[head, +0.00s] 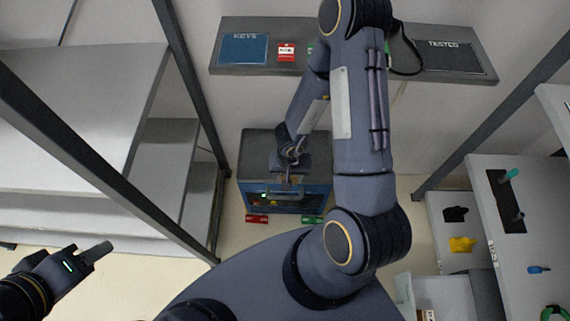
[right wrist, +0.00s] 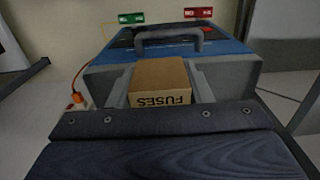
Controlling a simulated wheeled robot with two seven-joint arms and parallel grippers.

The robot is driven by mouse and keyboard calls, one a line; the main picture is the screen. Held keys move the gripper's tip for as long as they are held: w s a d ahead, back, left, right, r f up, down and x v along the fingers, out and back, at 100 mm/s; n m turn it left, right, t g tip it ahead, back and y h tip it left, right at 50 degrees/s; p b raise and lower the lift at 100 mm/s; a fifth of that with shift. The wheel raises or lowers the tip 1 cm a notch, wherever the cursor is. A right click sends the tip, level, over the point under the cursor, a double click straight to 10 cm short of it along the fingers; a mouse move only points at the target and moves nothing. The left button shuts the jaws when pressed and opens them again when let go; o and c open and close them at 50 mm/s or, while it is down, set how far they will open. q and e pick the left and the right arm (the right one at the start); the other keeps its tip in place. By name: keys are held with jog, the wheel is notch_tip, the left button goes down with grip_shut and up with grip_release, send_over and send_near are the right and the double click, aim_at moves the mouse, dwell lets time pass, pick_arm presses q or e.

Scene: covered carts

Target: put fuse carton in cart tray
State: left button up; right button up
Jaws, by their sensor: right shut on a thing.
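The fuse carton, a brown box marked FUSES, shows in the right wrist view (right wrist: 160,80) between the two grey fingers of my right gripper (right wrist: 160,92). In the head view only a small brown part of the carton (head: 291,179) shows under the wrist. My right gripper (head: 290,174) is shut on it, at the front part of the blue cart (head: 316,190). The cart has a dark grey top and a grey front handle. Whether the carton touches the cart is unclear, and no tray can be made out. My left gripper (head: 97,252) is away at the lower left, its finger gap not visible.
A wall shelf (head: 405,75) is behind. Grey shelving (head: 160,175) stands left, and a bench (head: 515,250) with tools stands right.

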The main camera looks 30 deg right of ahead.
jog(key=w+f, duration=0.2)
jog(key=w+d+f, duration=0.1)
jog(key=w+f, duration=0.1)
jog(key=w+d+f, duration=0.1)
jog(key=w+f, duration=0.2)
jog(key=shift+d+b, duration=0.25)
jog(key=shift+b, duration=0.05)
jog(key=shift+w+f+b, duration=0.15)
jog(key=shift+f+b, duration=0.3)
jog(key=shift+f, duration=1.15)
jog(key=shift+f, duration=0.15)
jog(key=o, duration=1)
notch_tip(320, 180, up, 12)
jog(key=p, duration=0.3)
jog(key=shift+p, duration=0.3)
